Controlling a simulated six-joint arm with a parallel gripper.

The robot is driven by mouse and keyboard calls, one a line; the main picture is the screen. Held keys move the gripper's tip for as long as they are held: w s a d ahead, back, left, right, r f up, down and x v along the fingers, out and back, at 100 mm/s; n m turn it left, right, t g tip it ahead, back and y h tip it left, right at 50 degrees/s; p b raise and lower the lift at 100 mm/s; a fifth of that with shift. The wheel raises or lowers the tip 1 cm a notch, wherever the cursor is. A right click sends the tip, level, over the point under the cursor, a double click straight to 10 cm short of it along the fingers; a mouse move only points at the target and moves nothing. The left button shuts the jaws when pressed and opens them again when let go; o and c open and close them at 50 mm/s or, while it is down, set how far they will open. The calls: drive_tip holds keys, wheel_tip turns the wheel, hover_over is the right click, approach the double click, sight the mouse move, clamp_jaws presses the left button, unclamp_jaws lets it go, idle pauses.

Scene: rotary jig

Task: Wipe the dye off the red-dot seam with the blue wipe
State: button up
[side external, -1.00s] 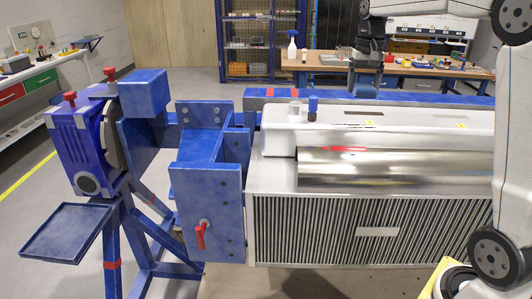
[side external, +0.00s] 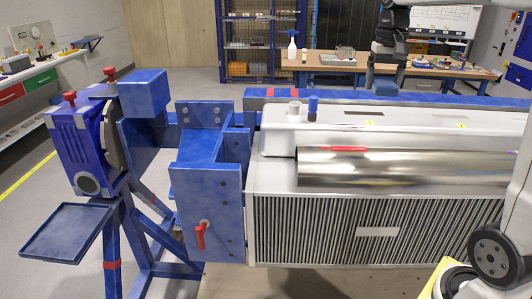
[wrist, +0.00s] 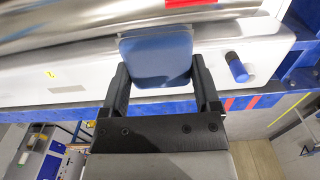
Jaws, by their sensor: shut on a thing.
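My gripper (wrist: 160,68) is shut on the blue wipe (wrist: 156,45), a flat blue pad with rounded corners, held between the two black fingers. In the side view the blue wipe (side external: 384,88) hangs under the wrist, over the far side of the white housing, behind the shiny metal cylinder. A red elongated mark (side external: 349,149) lies on the upper left of the cylinder (side external: 420,168). The mark also shows at the top edge of the wrist view (wrist: 190,3), just beyond the wipe. I cannot tell dye from dot in this mark. Contact between wipe and housing is unclear.
A blue bracket with a red handle (side external: 201,235) stands left. A spray bottle (side external: 292,46) is on the back bench.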

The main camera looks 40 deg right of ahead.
drive_tip(key=o, duration=0.7)
drive_tip(key=c, duration=0.6)
drive_tip(key=w+a+f, duration=0.4)
drive_tip(key=w+f, duration=0.1)
drive_tip(key=w+a+f, duration=0.2)
drive_tip(key=w, duration=0.1)
drive_tip(key=shift+a+f, duration=0.2)
drive_tip(key=shift+a, duration=0.15)
